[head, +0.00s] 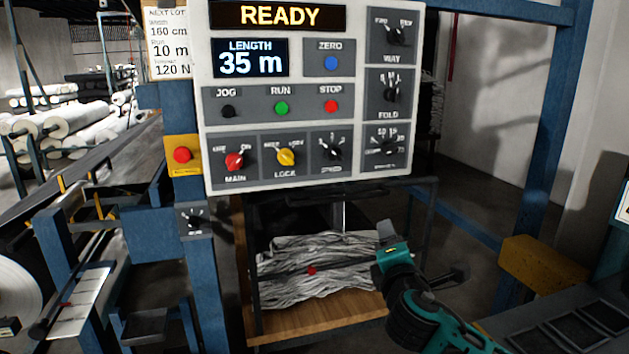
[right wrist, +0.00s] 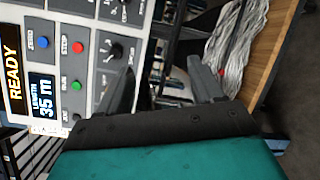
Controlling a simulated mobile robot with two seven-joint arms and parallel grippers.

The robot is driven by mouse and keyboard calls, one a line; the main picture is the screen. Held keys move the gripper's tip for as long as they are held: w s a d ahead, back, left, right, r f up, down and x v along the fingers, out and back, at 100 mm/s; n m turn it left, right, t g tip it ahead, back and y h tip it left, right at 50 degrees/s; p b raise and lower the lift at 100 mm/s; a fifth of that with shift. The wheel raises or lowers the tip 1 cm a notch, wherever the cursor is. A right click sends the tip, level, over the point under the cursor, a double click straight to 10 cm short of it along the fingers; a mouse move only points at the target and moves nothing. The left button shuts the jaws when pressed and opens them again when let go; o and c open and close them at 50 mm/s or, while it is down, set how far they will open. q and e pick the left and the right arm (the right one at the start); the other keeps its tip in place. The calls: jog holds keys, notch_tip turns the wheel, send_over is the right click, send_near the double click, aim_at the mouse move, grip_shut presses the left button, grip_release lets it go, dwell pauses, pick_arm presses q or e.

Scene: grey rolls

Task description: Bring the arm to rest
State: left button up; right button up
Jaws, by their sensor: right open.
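My right gripper (head: 424,250) is in front of and below the control panel (head: 296,190), at the right of the shelf under it. Its teal and black arm comes in from the lower right. In the right wrist view the two dark fingers of the gripper (right wrist: 163,78) stand apart with nothing between them. The panel's upper display (head: 279,15) reads READY and its length display (head: 250,60) reads 35 m. My left gripper is not in view.
Grey folded cloth (head: 300,262) lies on a wooden board (head: 300,321) below the panel. A red button on a yellow box (head: 183,155) and blue posts (head: 549,110) flank the panel. A yellow block (head: 543,262) is at right. White rolls (head: 60,120) lie at left.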

jog(key=d+h, duration=0.2)
jog(key=d, duration=0.6)
jog(key=s+f+m+g+y, duration=0.25)
jog(key=s+f, duration=0.25)
jog(key=f, duration=0.4)
jog(key=s+f+m+g+y, duration=0.1)
jog(key=s+f+m+g, duration=0.3)
jog(key=f, duration=0.6)
jog(key=s+d+f+m+y, duration=0.1)
jog(key=s+d+f+m, duration=0.2)
jog(key=s, duration=0.4)
jog(key=s+d+f+m, duration=0.15)
jog(key=s+f, duration=0.25)
jog(key=s, duration=0.4)
jog(key=s+d+f+m+y, duration=0.1)
jog(key=s+f+m, duration=0.25)
jog(key=s, duration=0.35)
jog(key=a+m, duration=0.5)
jog(key=a, duration=0.5)
jog(key=shift+w+a, duration=0.15)
jog(key=shift+w, duration=0.05)
